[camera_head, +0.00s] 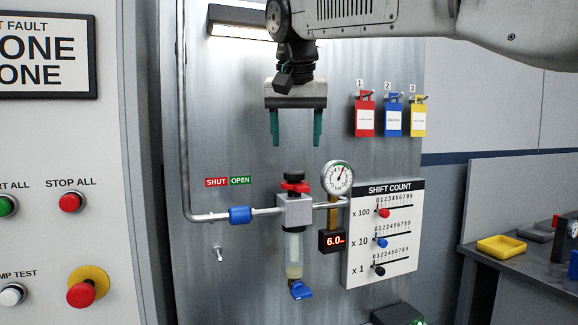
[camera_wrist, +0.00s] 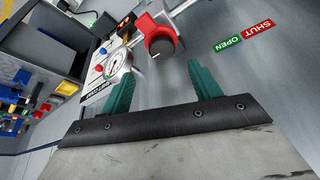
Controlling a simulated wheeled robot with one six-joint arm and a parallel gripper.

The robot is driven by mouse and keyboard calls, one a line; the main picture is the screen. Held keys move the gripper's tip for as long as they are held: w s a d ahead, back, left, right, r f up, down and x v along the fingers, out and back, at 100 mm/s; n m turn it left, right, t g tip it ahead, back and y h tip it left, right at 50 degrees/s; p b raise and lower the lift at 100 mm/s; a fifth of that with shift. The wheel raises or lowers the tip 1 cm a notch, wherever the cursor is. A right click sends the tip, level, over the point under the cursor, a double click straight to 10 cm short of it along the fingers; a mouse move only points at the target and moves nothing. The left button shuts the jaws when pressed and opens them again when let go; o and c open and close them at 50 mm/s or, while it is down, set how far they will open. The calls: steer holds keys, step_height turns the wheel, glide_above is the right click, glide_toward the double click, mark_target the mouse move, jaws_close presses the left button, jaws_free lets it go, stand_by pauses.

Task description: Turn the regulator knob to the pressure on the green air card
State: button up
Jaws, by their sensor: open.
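The regulator knob (camera_head: 294,177) is black with a red ring below it, on top of a grey regulator body (camera_head: 295,211) on the metal panel. In the wrist view the knob (camera_wrist: 162,48) lies ahead, between and beyond my fingertips. My gripper (camera_head: 296,142) is open and empty, its green fingers pointing down above the knob, apart from it. It also shows in the wrist view (camera_wrist: 163,72). A round gauge (camera_head: 337,178) stands right of the regulator. A display (camera_head: 332,241) under it reads 6.0 in red. I cannot make out a green air card in either view.
A shift count board (camera_head: 382,232) with red, blue and black knobs is close on the right. Red, blue and yellow tags (camera_head: 391,116) hang higher up. A bench (camera_head: 535,262) stands far right.

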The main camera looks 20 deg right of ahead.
mark_target(294, 172)
steer(key=x, duration=0.7)
steer(key=shift+w+a+f, duration=0.1)
steer(key=shift+a+f, duration=0.05)
steer(key=shift+a, duration=0.1)
steer(key=c, duration=1)
